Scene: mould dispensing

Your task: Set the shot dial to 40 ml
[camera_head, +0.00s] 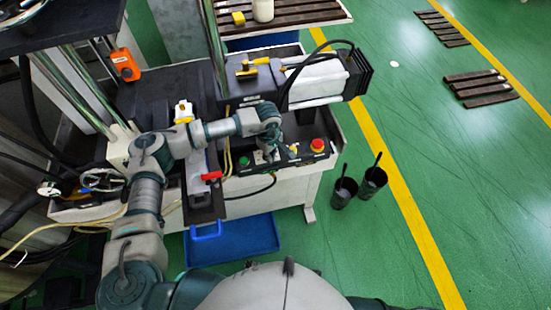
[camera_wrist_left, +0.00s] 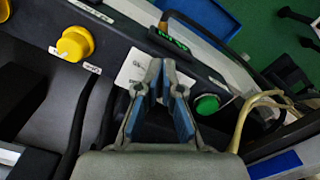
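My left gripper (camera_wrist_left: 164,75) points down at the control panel (camera_wrist_left: 110,22). Its two fingers converge over a white scale card (camera_wrist_left: 140,72). The shot dial itself is not clearly visible; the fingertips cover the card's middle. I cannot tell whether the fingers touch or grip a knob there. A small display with green characters (camera_wrist_left: 170,40) lies just beyond the fingertips, its reading not legible. In the head view my left gripper (camera_head: 268,156) is over the front panel, between the green button (camera_head: 243,161) and the yellow button (camera_head: 292,149). My right gripper is not in view.
A red emergency button (camera_head: 317,145) is at the panel's right end. A red-handled part (camera_head: 211,176) lies left of the panel. A blue tray (camera_head: 250,238) is on the floor below. Two black cups (camera_head: 344,193) stand on the green floor at right.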

